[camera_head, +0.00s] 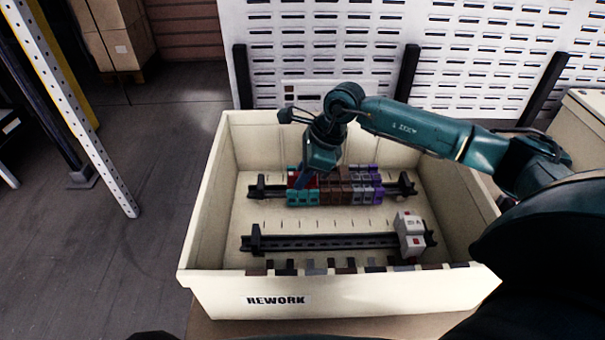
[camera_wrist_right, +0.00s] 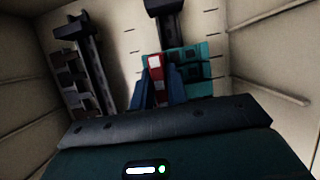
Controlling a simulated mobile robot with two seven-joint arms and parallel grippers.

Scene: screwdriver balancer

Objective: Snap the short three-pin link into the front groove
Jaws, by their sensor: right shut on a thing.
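My right gripper (camera_head: 303,181) is over the left end of the block row on the back rail (camera_head: 262,190). Its blue fingers (camera_wrist_right: 157,92) are shut on a small red piece, the link (camera_wrist_right: 155,68), which has pale marks. Red also shows beside the fingers in the head view. The link is at the teal terminal blocks (camera_head: 303,198), also seen in the wrist view (camera_wrist_right: 192,72). I cannot tell whether it touches them or sits in a groove. The link's pins and the grooves are not discernible. My left gripper is not in view.
Brown (camera_head: 336,193), grey and purple blocks (camera_head: 377,190) continue the row to the right. A front rail (camera_head: 320,242) carries a white block (camera_head: 410,232) near its right end. Several small pieces line the front wall of the cream REWORK bin (camera_head: 340,297). High walls surround everything.

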